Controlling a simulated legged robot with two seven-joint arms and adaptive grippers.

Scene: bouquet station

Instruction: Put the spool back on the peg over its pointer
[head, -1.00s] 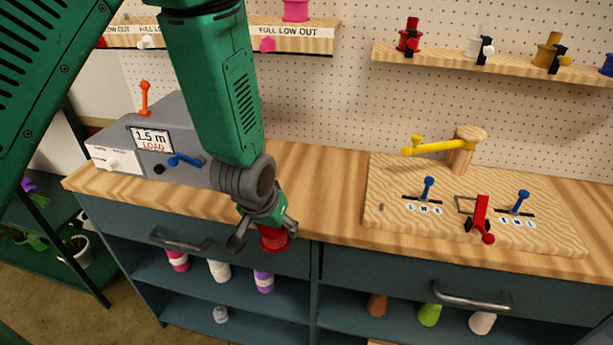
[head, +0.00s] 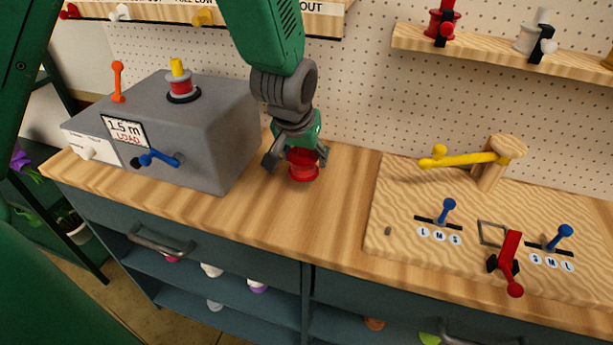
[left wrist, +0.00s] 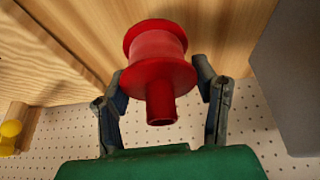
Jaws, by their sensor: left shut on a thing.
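My left gripper (head: 297,160) is shut on a red spool (head: 303,170), held over the wooden counter just right of the grey box. In the left wrist view the red spool (left wrist: 157,45) sits between the two fingers, its narrow hub end toward the camera. Along the top left a labelled shelf (head: 322,24) has a red pointer (head: 70,11), a white pointer (head: 120,12) and a yellow pointer (head: 203,18); its upper part is cut off and partly hidden by my arm. My right gripper is not in view.
A right shelf (head: 480,48) holds a red spool (head: 443,20) and a white spool (head: 531,35). A wooden board with levers (head: 410,205) lies on the right. The counter between is clear.

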